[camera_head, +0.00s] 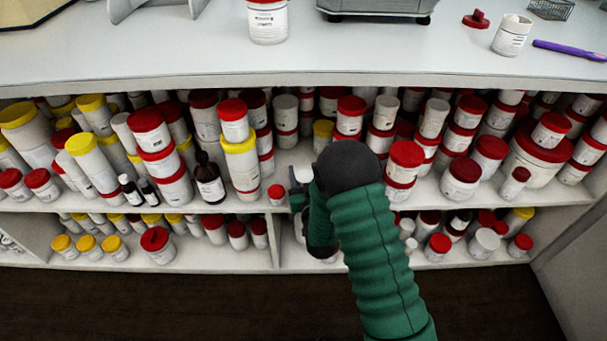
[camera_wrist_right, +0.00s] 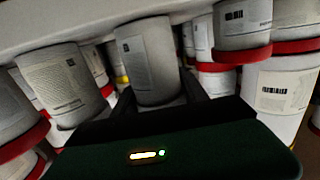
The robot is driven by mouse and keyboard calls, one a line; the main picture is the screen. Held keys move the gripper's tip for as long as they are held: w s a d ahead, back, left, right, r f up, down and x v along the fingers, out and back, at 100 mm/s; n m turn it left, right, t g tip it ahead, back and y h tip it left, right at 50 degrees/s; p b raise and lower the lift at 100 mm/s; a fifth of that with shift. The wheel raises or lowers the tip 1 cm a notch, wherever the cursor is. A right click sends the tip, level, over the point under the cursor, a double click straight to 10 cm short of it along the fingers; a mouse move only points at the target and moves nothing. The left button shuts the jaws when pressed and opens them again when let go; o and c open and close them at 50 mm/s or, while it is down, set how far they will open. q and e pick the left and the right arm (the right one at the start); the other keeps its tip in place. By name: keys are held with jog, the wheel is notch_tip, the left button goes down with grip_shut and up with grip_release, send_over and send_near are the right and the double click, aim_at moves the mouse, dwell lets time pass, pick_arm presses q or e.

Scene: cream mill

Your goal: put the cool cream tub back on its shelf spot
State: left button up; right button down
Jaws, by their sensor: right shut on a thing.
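My right gripper (camera_head: 298,192) reaches down at the front of the shelves, at the middle of the head view, and my green arm hides much of what is behind it. In the right wrist view its dark fingers (camera_wrist_right: 160,100) are shut on a pale, labelled tub (camera_wrist_right: 147,55). The tub's lid does not show, and I cannot tell from its label whether it is the cool cream tub. My left gripper is not in view.
The upper shelf (camera_head: 240,205) is crowded with white tubs with red or yellow lids. A vertical divider (camera_head: 276,240) splits the lower shelf. A white tub (camera_head: 267,20) stands on the counter (camera_head: 200,60).

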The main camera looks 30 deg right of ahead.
jog(key=c, duration=0.6)
grip_release()
jog(key=shift+s+a+r, duration=0.1)
jog(key=shift+s+a, duration=0.05)
jog(key=shift+s, duration=0.05)
jog(key=p+v, duration=0.4)
jog(key=v, duration=0.7)
jog(key=s+a+f+n+g+y, duration=0.1)
jog(key=a+f+n+g+y, duration=0.1)
jog(key=a+g+y, duration=0.5)
jog(key=s+a+r+n+g, duration=0.1)
jog(key=s+a+g, duration=0.15)
jog(key=s, duration=0.35)
jog(key=s+a+r+n+g, duration=0.1)
jog(key=s+a+r+g, duration=0.1)
jog(key=s+g, duration=0.35)
notch_tip(320, 180, up, 39)
jog(key=s+t+p, duration=0.1)
jog(key=p, duration=3.7)
jog(key=shift+s+a, duration=0.2)
